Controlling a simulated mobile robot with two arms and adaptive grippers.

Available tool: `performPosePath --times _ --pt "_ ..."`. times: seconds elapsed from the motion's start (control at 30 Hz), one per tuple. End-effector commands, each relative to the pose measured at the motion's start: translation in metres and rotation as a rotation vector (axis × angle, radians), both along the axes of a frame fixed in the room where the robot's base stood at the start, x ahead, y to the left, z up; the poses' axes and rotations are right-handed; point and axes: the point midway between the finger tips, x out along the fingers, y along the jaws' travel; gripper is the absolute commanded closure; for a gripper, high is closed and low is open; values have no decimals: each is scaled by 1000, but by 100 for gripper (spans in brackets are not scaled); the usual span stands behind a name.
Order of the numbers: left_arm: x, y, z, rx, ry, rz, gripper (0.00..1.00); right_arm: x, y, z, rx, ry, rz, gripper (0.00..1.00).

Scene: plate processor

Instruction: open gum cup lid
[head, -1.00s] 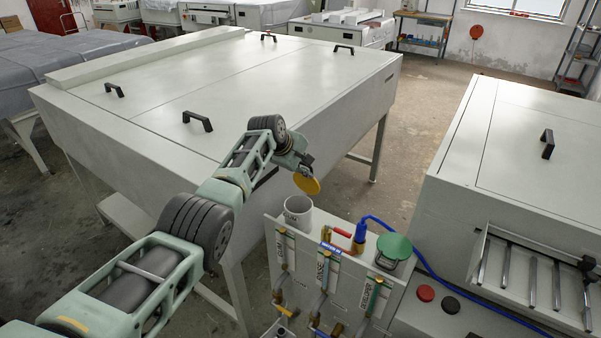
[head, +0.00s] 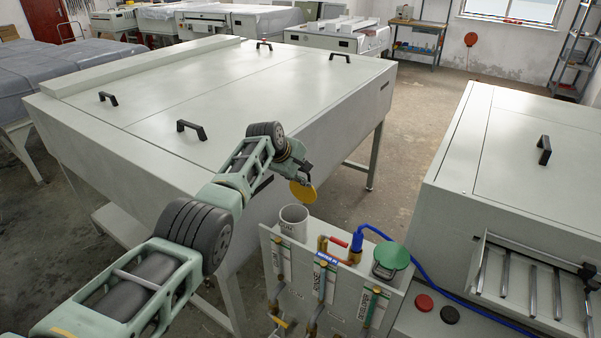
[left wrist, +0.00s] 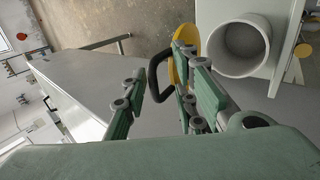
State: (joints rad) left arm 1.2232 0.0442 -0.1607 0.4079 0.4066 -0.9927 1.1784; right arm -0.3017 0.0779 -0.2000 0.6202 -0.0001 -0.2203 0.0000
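The gum cup (head: 293,218) is a white cylinder at the left end of the panel; its mouth is uncovered. It shows in the left wrist view (left wrist: 238,47) with its opening visible. Its yellow round lid (head: 303,192) stands upright at the cup's far rim, and shows nearly edge-on in the left wrist view (left wrist: 180,62). The lid has a black loop handle (left wrist: 153,76). My left gripper (left wrist: 158,100) is beside the lid, its fingers apart with the handle between them. Whether a finger touches the lid is unclear. My right gripper is not in view.
A panel (head: 340,290) with hoses and valves carries the cup. A green lid (head: 391,255) and a blue nozzle with hose (head: 358,238) are to the cup's right. A large white machine (head: 230,110) lies behind, another machine (head: 510,170) at right.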

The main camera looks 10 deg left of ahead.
Motion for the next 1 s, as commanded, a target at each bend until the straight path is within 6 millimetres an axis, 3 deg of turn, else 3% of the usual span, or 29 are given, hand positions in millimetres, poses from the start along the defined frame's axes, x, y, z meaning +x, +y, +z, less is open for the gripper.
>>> performPosePath --times 0.47,0.7,1.0 --pt "-6 3 9 -2 2 0 74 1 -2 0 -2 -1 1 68" --pt "-19 8 23 1 2 1 74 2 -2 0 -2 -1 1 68" --pt "-41 16 57 0 0 0 74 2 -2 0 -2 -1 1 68"
